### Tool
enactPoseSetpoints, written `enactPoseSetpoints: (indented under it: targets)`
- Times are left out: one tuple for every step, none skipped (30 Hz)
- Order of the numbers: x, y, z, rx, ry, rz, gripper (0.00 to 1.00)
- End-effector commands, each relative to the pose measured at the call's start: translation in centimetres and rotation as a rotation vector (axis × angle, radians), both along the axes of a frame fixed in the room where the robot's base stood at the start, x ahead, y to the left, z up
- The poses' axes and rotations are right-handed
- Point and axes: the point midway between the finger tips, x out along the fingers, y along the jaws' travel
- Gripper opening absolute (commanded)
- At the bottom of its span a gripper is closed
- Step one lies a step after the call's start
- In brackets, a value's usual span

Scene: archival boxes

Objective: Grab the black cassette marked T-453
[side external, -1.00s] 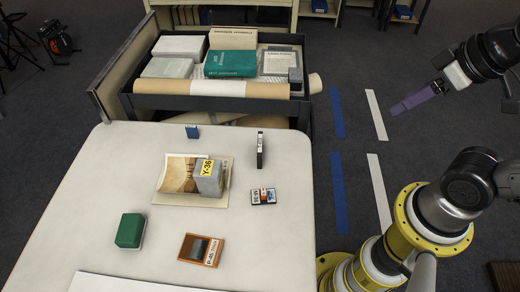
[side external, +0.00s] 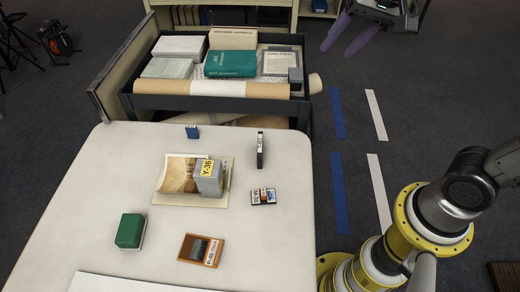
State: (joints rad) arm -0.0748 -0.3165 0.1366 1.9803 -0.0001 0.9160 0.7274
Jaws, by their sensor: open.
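A thin black case (side external: 260,150) stands upright on the white table, right of centre toward the back. A small dark cassette (side external: 263,196) with a white, orange and blue label lies flat below it. I cannot read T-453 on either, so I cannot tell which is the marked one. My gripper (side external: 338,50) is at the top right, over the dark floor beyond the table. Its two purple fingers are apart with nothing between them. It is well away from both black items.
A grey box marked Y-36 (side external: 209,179) sits on a picture sheet (side external: 176,178). A green box (side external: 130,231), an orange-brown case (side external: 201,250) and a small blue box (side external: 192,132) are on the table (side external: 110,180). A loaded cart (side external: 220,104) stands behind.

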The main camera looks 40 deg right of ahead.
Motion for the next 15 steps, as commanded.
enactPoseSetpoints:
  targets:
    - [2.2,0.7,-1.0,0.015,0.038,-0.025,0.54]
    - [3.3,1.1,-1.5,0.023,0.055,-0.042,0.54]
    - [4.8,1.7,-2.4,0.033,0.08,-0.064,0.54]
    - [5.9,2.1,-3.1,0.038,0.099,-0.078,0.54]
    - [6.9,2.5,-3.9,0.043,0.118,-0.092,0.54]
    - [8.3,3.2,-5.1,0.048,0.144,-0.106,0.54]
    - [9.2,3.7,-6.1,0.051,0.165,-0.117,0.54]
    - [10.1,4.1,-7.1,0.05,0.185,-0.124,0.54]
    - [11.1,4.8,-8.6,0.049,0.213,-0.132,0.54]
    - [11.8,5.3,-9.8,0.046,0.233,-0.134,0.54]
    - [12.4,5.8,-11.0,0.044,0.253,-0.135,0.54]
    - [13.0,6.4,-12.5,0.037,0.28,-0.132,0.54]
    - [13.4,6.8,-13.7,0.031,0.298,-0.125,0.54]
    - [13.6,7.2,-14.8,0.025,0.318,-0.119,0.54]
    - [13.8,7.6,-16.1,0.017,0.34,-0.112,0.54]
